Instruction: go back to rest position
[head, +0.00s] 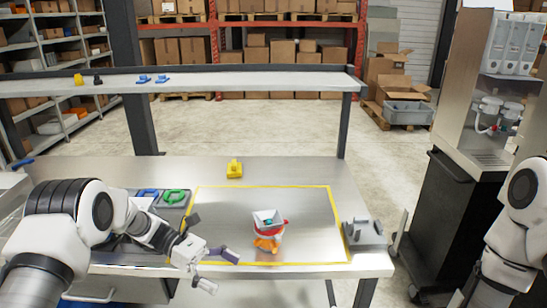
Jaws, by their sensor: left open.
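My left arm reaches in from the left over the workbench (270,176). My left gripper (222,270) is open and empty, near the bench's front edge, to the left of a small white and orange dispenser (267,238) with a red part and a square funnel-like top. The gripper and the dispenser are apart. The dispenser stands upright inside a yellow-outlined area of the bench. Part of my right arm shows at the right edge; its gripper is out of view.
A yellow object (234,169) sits at the back of the bench. Blue and green rings (174,196) lie in a dark tray at left. A grey holder (364,231) is at the right corner. A raised shelf (230,80) spans behind. A dark cabinet (445,215) with a dispensing machine stands right.

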